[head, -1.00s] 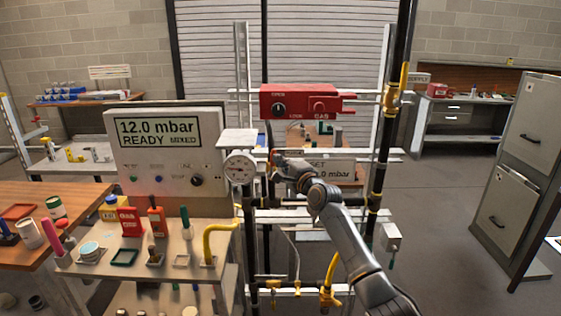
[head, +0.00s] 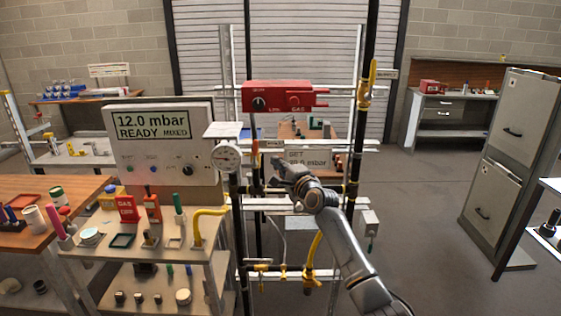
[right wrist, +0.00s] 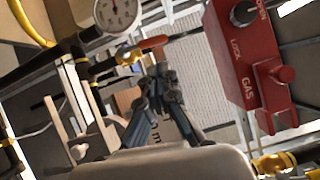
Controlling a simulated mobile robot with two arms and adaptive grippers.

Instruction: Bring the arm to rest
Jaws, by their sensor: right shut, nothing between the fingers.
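My right arm (head: 345,245) reaches up from the bottom right of the head view, toward the pipe rig. Its gripper (head: 277,172) is below the red GAS box (head: 285,97) and right of the round gauge (head: 227,157), in front of the SET sign (head: 310,160). In the right wrist view the gripper (right wrist: 160,82) has its fingers together and empty. A red-handled valve (right wrist: 150,44) shows just beyond the fingertips there, and the red GAS box (right wrist: 250,75) is to the right. I cannot tell whether the fingertips touch anything. My left gripper is not in view.
A panel (head: 160,140) reading "12.0 mbar READY MIXED" stands behind a cart (head: 100,255) with small items. Black and yellow pipes (head: 360,120) rise close to the arm. A grey cabinet (head: 508,160) stands at right. The floor (head: 425,230) between rig and cabinet is clear.

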